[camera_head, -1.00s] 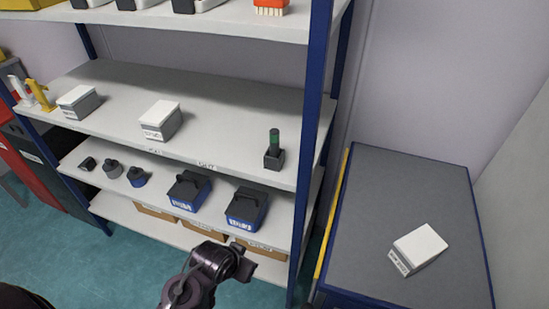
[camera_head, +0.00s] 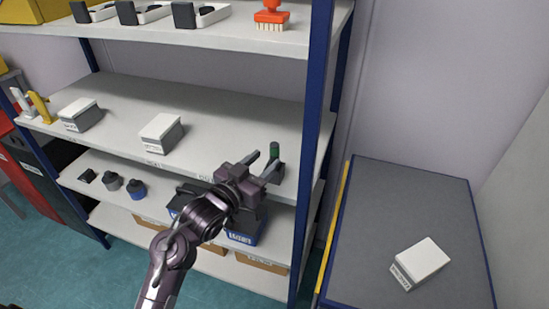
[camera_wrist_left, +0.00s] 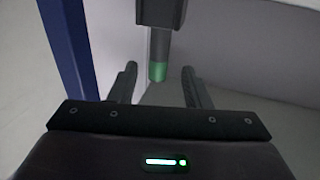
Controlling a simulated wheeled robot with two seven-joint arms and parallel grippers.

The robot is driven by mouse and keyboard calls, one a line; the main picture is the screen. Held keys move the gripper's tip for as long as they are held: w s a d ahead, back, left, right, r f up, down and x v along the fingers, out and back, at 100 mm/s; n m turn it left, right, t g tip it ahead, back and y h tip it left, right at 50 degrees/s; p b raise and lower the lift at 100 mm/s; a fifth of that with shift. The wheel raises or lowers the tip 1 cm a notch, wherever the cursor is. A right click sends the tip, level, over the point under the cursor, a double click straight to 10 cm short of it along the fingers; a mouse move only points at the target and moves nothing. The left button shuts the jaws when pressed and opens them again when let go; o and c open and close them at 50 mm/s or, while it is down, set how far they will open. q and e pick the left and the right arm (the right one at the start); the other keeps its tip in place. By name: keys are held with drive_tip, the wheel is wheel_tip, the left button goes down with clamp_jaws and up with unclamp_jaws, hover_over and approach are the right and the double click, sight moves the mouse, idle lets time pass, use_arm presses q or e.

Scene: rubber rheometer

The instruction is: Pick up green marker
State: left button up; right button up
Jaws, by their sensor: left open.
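The green marker (camera_head: 274,149) stands upright in a dark holder (camera_head: 280,172) at the right end of the middle shelf (camera_head: 215,140). In the left wrist view the marker's green end (camera_wrist_left: 158,71) shows between the two finger lines, with the dark holder (camera_wrist_left: 156,12) at the top edge. My left gripper (camera_head: 264,163) is open, its fingers pointing at the marker from the front. The fingers partly cover the marker's lower part and the holder in the head view. I cannot tell whether a finger touches the marker. My right gripper is not in view.
A blue post (camera_head: 316,130) stands close right of the holder. White-topped boxes (camera_head: 161,131) sit farther left on the same shelf. The upper shelf (camera_head: 200,38) overhangs. A grey cabinet top (camera_head: 395,200) with one box (camera_head: 420,262) is at right.

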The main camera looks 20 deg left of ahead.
sight(272, 156)
use_arm(q)
drive_tip(key=p+x, duration=0.1)
drive_tip(key=x, duration=0.2)
drive_tip(key=shift+w+d+f, duration=0.15)
drive_tip(key=shift+w+d, duration=0.05)
drive_tip(key=shift+w, duration=0.15)
drive_tip(key=shift+w+d+f, duration=0.15)
drive_tip(key=shift+w+f, duration=0.05)
drive_tip(key=shift+w, duration=0.35)
clamp_jaws()
drive_tip(key=shift+r, duration=0.1)
wheel_tip(272, 156, up, 20)
